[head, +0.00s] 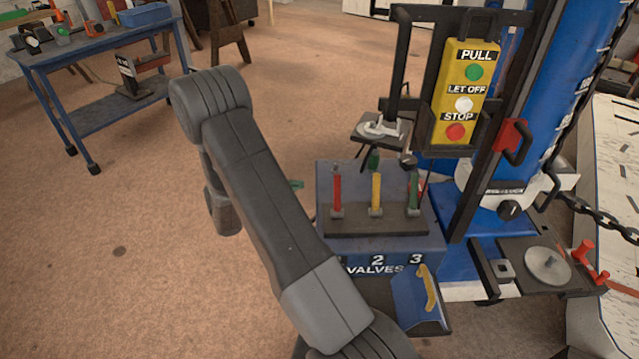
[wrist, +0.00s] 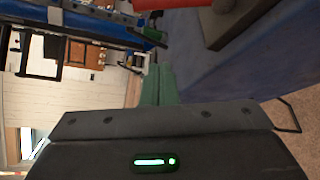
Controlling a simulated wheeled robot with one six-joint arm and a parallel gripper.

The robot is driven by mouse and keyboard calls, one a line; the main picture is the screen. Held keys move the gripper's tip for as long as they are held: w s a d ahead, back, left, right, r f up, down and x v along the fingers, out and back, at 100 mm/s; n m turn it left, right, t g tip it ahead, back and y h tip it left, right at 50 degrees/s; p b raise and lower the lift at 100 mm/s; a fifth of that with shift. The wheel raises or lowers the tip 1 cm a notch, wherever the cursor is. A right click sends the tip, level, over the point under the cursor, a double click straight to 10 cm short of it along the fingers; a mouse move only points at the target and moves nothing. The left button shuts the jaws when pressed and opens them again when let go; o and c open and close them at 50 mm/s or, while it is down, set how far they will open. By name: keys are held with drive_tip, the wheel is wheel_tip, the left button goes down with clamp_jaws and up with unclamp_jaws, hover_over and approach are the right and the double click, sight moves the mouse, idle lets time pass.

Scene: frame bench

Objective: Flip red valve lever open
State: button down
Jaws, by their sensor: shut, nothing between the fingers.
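The red valve lever (head: 337,194) stands upright at the left of a row of three on the dark plate (head: 385,222) of the blue valve box (head: 420,250). My gripper's green fingers (wrist: 160,72) are shut and empty in the wrist view. In the head view a green fingertip (head: 297,184) shows past my arm, left of the red lever and apart from it; the rest of the gripper is hidden. In the wrist view a red bar (wrist: 190,4), apparently the red lever, crosses the top edge, beyond the fingertips and not touching them.
A yellow lever (head: 376,194) and a green lever (head: 413,194) stand right of the red one. A yellow button pendant (head: 465,92) hangs behind them on a dark frame. A blue cart (head: 95,42) is far left. Floor left of the box is open.

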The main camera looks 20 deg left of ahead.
sight(337, 195)
drive_tip(key=x, duration=1)
drive_tip(key=shift+d, duration=0.2)
drive_tip(key=shift+s+d+r+p, duration=0.25)
drive_tip(key=shift+s+d+r, duration=0.15)
drive_tip(key=shift+s, duration=0.45)
drive_tip(key=shift+s+d+r+p, duration=0.25)
drive_tip(key=shift+s+r, duration=0.3)
drive_tip(key=shift+s, duration=0.25)
drive_tip(key=shift+s+f+b, duration=0.1)
drive_tip(key=shift+b, duration=0.6)
drive_tip(key=shift+s+b, duration=0.1)
drive_tip(key=shift+b, duration=0.25)
